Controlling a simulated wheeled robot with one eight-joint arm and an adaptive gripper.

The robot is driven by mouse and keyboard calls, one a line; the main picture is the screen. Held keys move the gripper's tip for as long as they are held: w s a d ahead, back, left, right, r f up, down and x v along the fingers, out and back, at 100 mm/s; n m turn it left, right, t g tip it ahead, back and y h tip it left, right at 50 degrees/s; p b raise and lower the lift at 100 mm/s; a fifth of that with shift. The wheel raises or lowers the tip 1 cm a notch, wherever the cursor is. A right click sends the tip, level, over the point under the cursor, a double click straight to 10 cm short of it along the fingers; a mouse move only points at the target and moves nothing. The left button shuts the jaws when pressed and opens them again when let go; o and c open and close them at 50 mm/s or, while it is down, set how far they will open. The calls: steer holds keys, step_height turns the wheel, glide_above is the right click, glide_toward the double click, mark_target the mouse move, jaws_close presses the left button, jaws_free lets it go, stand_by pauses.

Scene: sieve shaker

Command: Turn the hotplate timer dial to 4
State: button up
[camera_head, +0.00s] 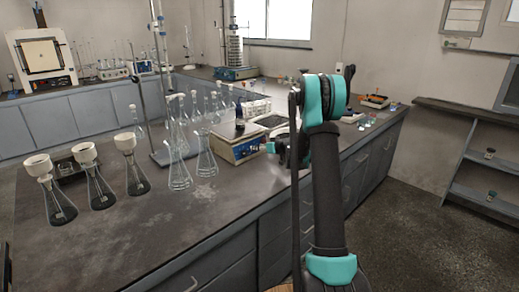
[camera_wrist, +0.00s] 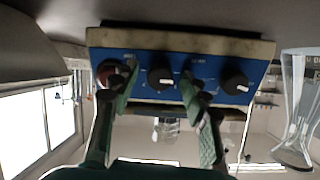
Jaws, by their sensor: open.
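The hotplate (camera_head: 233,150) stands on the bench, pale on top with a blue front. In the wrist view its blue control panel (camera_wrist: 200,73) appears upside down, with a reddish knob (camera_wrist: 105,72) at left, a black middle dial (camera_wrist: 161,77) and a black right dial (camera_wrist: 236,82). The panel lettering is too small to read, so I cannot tell which dial is the timer or its setting. My gripper (camera_wrist: 159,72) is open, with one finger on each side of the middle dial; contact cannot be told. In the head view my gripper (camera_head: 279,148) is at the hotplate's front.
Glass flasks (camera_head: 178,165) stand left of the hotplate, with funnel-topped flasks (camera_head: 92,180) farther left. A retort stand (camera_head: 160,110) rises behind them. A glass vessel (camera_wrist: 299,105) shows at right in the wrist view. The front-left bench top (camera_head: 110,245) is clear.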

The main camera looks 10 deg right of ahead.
steer(key=shift+c, duration=0.5)
jaws_close()
